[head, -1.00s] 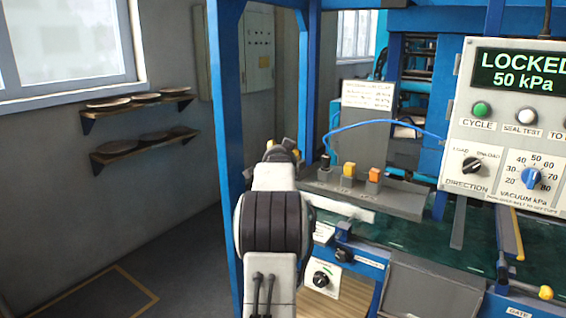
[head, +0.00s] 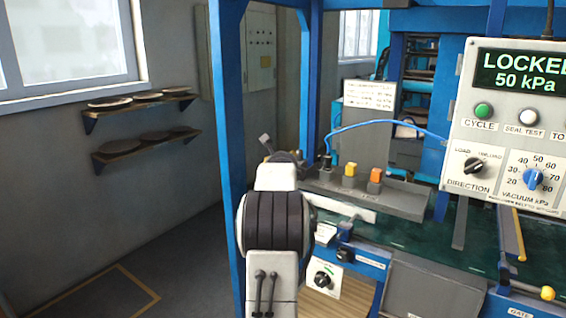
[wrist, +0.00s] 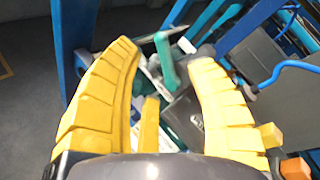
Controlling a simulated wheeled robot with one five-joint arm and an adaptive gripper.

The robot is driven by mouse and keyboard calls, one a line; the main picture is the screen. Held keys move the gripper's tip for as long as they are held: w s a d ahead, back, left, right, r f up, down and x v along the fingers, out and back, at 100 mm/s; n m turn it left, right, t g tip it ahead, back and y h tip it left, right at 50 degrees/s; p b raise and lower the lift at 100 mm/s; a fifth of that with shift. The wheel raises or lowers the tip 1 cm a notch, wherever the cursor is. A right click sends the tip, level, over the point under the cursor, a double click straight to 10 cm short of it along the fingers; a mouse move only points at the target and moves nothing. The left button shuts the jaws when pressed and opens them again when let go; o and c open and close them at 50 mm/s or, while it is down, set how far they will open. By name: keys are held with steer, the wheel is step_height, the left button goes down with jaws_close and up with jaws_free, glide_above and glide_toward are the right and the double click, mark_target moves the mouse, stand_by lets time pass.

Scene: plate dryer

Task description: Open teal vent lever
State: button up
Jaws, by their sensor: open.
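The teal vent lever (wrist: 164,62) shows in the wrist view as an upright teal bar with a rounded top. It appears between the two yellow fingers of my gripper (wrist: 163,54), closer to the right finger. The fingers are spread wide and hold nothing. I cannot tell how far beyond the fingertips the lever lies. In the head view my arm covers the area in front of it, and I cannot make out the lever there.
A blue frame post (head: 229,150) stands just left of my arm. A grey tray with yellow and orange blocks (head: 375,188) lies to the right, with a blue hose (head: 385,122) above it. The control panel (head: 510,140) reads "LOCKED 50 kPa". Floor at the left is clear.

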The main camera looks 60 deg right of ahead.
steer(key=shift+p+x, duration=1.3)
steer(key=shift+x, duration=2.1)
steer(key=shift+c, duration=0.3)
jaws_close()
steer(key=shift+f, duration=0.1)
